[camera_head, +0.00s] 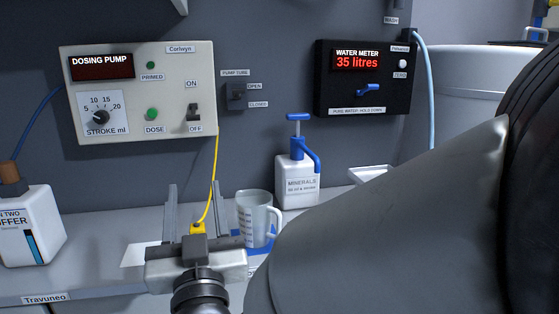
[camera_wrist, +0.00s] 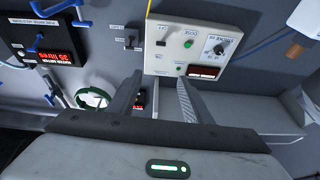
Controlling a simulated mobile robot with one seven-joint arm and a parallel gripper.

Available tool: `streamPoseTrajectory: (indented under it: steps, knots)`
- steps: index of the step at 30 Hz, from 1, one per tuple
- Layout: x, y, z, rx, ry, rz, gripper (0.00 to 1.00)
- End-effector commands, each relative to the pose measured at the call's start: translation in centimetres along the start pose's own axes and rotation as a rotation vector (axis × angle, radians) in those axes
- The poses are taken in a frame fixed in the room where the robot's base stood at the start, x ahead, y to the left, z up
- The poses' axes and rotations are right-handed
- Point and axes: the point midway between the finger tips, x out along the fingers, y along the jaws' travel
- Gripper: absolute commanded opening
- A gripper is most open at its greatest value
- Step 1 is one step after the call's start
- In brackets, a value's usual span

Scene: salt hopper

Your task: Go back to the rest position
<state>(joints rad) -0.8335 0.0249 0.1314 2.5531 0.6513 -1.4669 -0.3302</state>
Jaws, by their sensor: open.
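My gripper (camera_head: 196,212) is in front of the shelf in the head view, its two fingers apart with nothing held between them. In the wrist view my gripper (camera_wrist: 160,98) shows the same open fingers, pointing at the wall. A measuring jug (camera_head: 257,220) stands on the shelf just right of the fingers in the head view. The end of a yellow tube (camera_head: 213,185) shows behind the fingers, with a yellow fitting (camera_head: 197,229) low between them. My arm covers the right part of the head view.
A dosing pump panel (camera_head: 140,92) and a water meter reading 35 litres (camera_head: 362,78) are on the wall. A minerals pump bottle (camera_head: 298,182) stands right of the jug. A buffer bottle (camera_head: 30,228) stands at the left. The shelf (camera_head: 85,265) is clear between buffer bottle and gripper.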

Motion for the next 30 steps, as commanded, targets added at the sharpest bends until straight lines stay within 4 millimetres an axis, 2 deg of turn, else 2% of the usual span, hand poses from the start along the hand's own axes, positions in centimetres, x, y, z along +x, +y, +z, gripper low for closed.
streamPoseTrajectory:
  steps: [3,7,10,13,17,21,24,30]
  knots:
    - [1.4,1.6,1.1,0.028,-0.106,-0.02,0.45]
    - [2.2,3.5,2.4,0.054,-0.248,-0.047,0.45]
    - [2.0,5.6,3.6,0.067,-0.387,-0.063,0.45]
    - [0.5,8.3,4.7,0.07,-0.547,-0.064,0.45]
    - [-3.2,12.4,5.8,0.065,-0.767,-0.033,0.45]
    - [-8.7,16.8,6.3,0.059,-0.988,0.043,0.45]
    - [-12.6,19.2,6.2,0.059,-1.118,0.106,0.45]
    - [-20.3,22.9,5.1,0.077,-1.333,0.248,0.45]
